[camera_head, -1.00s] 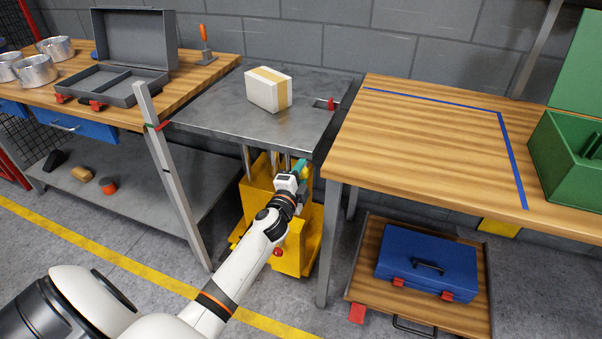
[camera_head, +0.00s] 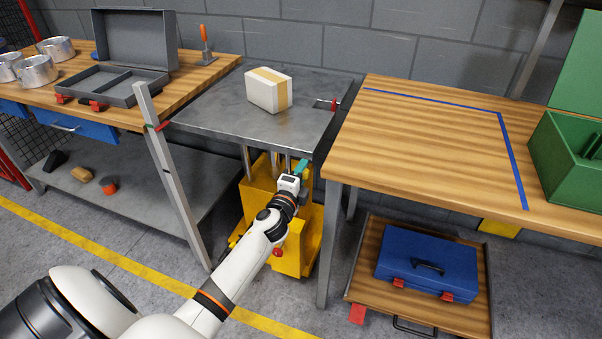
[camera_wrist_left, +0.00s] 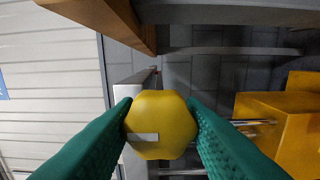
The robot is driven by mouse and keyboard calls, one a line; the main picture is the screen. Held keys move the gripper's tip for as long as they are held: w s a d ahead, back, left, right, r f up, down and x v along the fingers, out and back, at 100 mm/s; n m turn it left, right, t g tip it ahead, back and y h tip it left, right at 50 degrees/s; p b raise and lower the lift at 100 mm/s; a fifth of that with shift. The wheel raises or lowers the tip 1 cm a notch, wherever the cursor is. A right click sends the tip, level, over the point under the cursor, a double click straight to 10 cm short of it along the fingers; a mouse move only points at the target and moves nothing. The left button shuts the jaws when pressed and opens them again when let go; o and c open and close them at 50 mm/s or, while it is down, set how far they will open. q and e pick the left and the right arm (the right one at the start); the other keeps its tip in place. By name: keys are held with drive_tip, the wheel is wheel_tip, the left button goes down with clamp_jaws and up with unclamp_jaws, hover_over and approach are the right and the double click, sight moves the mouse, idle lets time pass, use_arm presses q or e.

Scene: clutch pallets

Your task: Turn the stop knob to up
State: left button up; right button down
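A yellow faceted knob (camera_wrist_left: 160,122) with a white bar mark fills the middle of the left wrist view. The mark lies nearly level in that view, left of the knob's centre. My left gripper (camera_wrist_left: 161,118) has its green fingers against both sides of the knob, closed on it. In the head view the left gripper (camera_head: 300,169) is in front of the yellow lift cart (camera_head: 258,191), just below the grey lift table (camera_head: 215,109). The knob is hidden there behind the gripper. My right gripper is not in view.
A white carton (camera_head: 268,92) sits on the lift table, with a small red stop (camera_head: 334,104) by a slot at its right. Wooden benches flank it; the right bench top (camera_head: 430,135) is mostly bare. A grey post (camera_head: 174,175) stands left of my arm.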

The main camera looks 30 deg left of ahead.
use_arm(q)
drive_tip(key=o, duration=0.4)
drive_tip(key=v, duration=1.2)
drive_tip(key=shift+d+b, duration=0.1)
drive_tip(key=shift+b, duration=0.2)
